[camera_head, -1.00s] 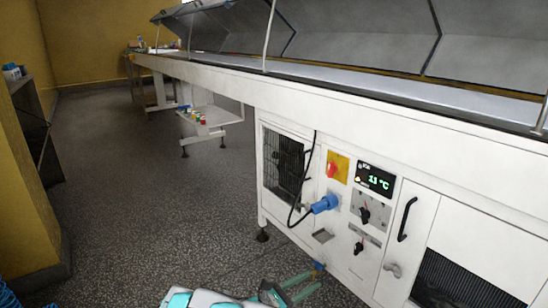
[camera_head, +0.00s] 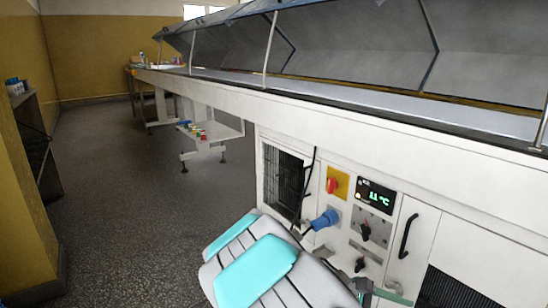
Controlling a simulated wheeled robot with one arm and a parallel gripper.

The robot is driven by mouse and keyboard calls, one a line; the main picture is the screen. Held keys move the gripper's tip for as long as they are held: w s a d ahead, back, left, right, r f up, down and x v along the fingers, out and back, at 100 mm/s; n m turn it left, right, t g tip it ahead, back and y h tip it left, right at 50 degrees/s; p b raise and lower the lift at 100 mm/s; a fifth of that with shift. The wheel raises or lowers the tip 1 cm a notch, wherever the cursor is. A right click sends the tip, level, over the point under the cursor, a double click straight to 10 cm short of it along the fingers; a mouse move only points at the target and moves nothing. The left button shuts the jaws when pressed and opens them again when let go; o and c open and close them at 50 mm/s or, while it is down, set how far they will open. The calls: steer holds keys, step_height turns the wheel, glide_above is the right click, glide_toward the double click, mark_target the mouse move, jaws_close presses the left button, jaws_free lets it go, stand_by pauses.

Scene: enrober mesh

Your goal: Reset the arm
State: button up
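My arm (camera_head: 262,272), grey with teal panels, rises from the bottom middle in front of the white machine (camera_head: 330,112). What seems to be my gripper (camera_head: 385,293) shows at the bottom edge, right of the arm, in front of the lower control panel. Only a dark part and a greenish finger-like bar show there. Its opening and anything between its fingers cannot be made out.
The machine's front has a red switch on a yellow plate (camera_head: 337,184), a lit temperature display (camera_head: 375,195), a blue plug (camera_head: 325,220) with a black cable, knobs and a black handle (camera_head: 408,235). Open floor (camera_head: 120,225) lies left; a dark shelf (camera_head: 35,140) stands beyond.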

steer(key=s+a+r+m+g+y, duration=0.15)
steer(key=s+m+y, duration=0.55)
steer(key=s, duration=0.7)
steer(key=s+a+m+t+y, duration=0.1)
steer(key=s+a+m+y, duration=0.1)
steer(key=s+a+y, duration=0.4)
steer(key=s+a, duration=0.3)
steer(key=a, duration=0.1)
steer(key=shift+s+a+r+m+t+y, duration=0.15)
steer(key=shift+a+r+m+t+y, duration=0.05)
steer(key=shift+a+m+t+y, duration=0.2)
